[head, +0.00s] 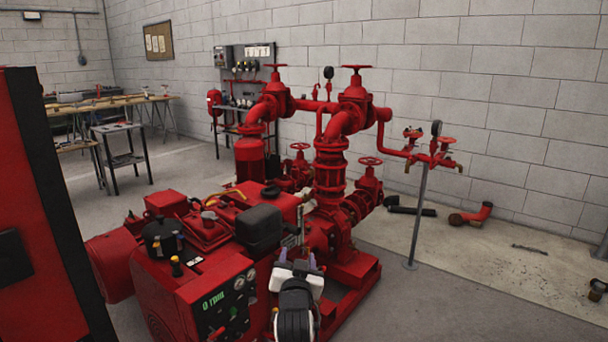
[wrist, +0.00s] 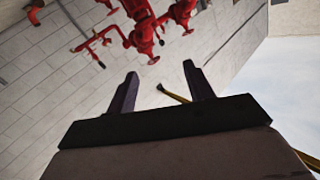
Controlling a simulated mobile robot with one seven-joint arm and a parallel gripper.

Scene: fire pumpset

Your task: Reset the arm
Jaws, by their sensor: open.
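My gripper (head: 298,259) shows at the bottom middle of the head view, at the end of my white and black arm. Its two dark fingers stand up in front of the red pumpset (head: 205,240). In the wrist view my gripper (wrist: 160,70) has its two fingers wide apart with nothing between them. The fingers point toward the grey block wall and red piping (wrist: 140,25), which appear tilted there. In the head view I cannot tell how far the gripper is from the pumpset body.
A control panel with gauges (head: 228,303) faces forward at the lower left of the pumpset. Red vertical pipes with valves (head: 330,165) rise behind my gripper. A red cabinet (head: 38,200) stands at the left edge.

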